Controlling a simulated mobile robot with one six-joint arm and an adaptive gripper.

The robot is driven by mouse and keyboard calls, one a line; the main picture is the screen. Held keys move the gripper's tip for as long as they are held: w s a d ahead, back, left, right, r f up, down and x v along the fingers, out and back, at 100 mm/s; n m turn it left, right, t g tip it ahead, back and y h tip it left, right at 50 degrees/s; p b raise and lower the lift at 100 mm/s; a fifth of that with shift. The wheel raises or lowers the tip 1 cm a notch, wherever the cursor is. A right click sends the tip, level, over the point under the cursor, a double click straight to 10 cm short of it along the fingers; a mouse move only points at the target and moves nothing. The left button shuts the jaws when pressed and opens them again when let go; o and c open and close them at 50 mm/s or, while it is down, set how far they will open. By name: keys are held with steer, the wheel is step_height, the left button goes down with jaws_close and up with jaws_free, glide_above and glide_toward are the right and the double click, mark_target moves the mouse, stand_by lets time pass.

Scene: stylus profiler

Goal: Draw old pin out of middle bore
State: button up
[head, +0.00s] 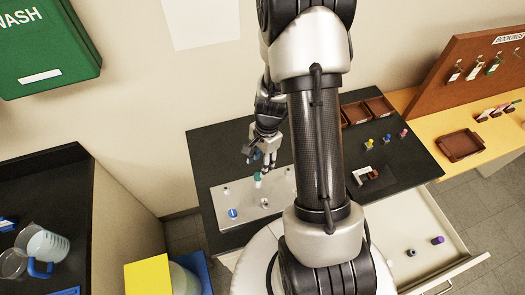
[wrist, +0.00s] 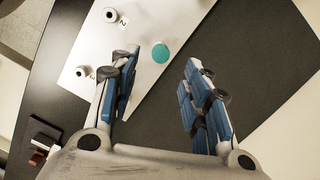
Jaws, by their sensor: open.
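A pale metal plate (head: 262,208) lies on the black bench top. A teal-topped pin (head: 257,177) stands upright near its middle. I cannot tell whether a bore holds it. In the wrist view its round teal top (wrist: 160,53) shows near the line between my fingertips, apart from both. A blue-topped piece (head: 233,212) stands at the plate's left end. My gripper (head: 263,155) is open and empty, just above the teal top; its fingers (wrist: 157,67) also show in the wrist view. Two round bosses with dark holes (wrist: 109,15) (wrist: 82,72) show there, one beside a "2".
An open drawer (head: 425,220) holds two small dark pieces. Brown trays (head: 380,106) stand at the back.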

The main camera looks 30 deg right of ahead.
mark_target(258, 175)
steer(key=f, duration=0.2)
steer(key=f+b, duration=0.1)
steer(key=f, duration=0.1)
steer(key=a+f, duration=0.1)
steer(key=f, duration=0.2)
steer(key=shift+b, duration=0.3)
steer(key=shift+c, duration=0.3)
jaws_close()
stand_by(0.7)
